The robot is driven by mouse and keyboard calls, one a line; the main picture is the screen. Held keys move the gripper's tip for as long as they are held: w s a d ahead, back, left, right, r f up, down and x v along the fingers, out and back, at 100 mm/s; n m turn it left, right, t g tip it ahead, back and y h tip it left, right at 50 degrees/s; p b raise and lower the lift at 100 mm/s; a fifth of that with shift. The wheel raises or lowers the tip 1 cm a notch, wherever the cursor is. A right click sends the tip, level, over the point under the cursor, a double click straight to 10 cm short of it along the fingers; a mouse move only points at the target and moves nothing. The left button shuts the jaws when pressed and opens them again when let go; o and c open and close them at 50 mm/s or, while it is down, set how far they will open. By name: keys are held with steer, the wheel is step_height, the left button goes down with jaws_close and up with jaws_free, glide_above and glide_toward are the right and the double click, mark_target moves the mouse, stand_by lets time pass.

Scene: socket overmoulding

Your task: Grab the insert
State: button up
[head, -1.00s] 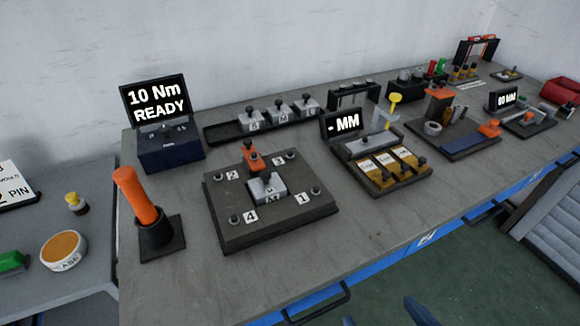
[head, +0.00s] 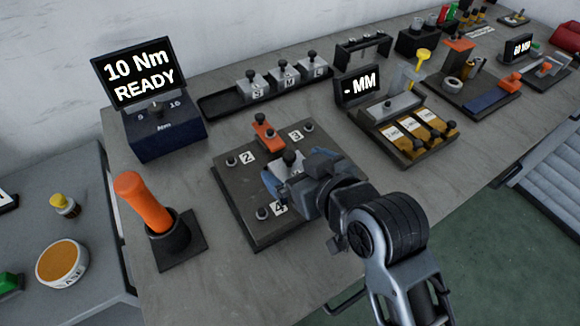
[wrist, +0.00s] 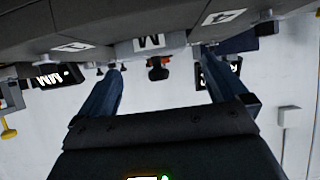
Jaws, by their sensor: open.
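The insert is a grey block marked M with a dark knob (head: 291,158) on top, seated on the dark plate (head: 232,200) with numbered corners. My arm hides much of the insert in the head view. In the wrist view, which looks upside down, the insert (wrist: 150,44) and its dark knob (wrist: 157,69) show between my two blue fingers. My gripper (wrist: 163,66) is open with a gap on each side of the knob. In the head view my gripper (head: 288,178) is low over the plate. I cannot tell whether a finger touches the insert.
An orange clamp (head: 266,132) stands on the plate just behind the insert. A rack (head: 215,106) with several similar knobbed blocks lies behind. An orange-handled tool (head: 138,198) stands left, and a torque display (head: 138,75) behind it. A gauge fixture (head: 420,160) is to the right.

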mark_target(293, 160)
steer(key=x, duration=0.4)
steer(key=shift+w+a+r, duration=0.15)
steer(key=shift+w, duration=0.4)
steer(key=shift+c, duration=0.3)
steer(key=shift+r, duration=0.1)
steer(key=c, duration=1.5)
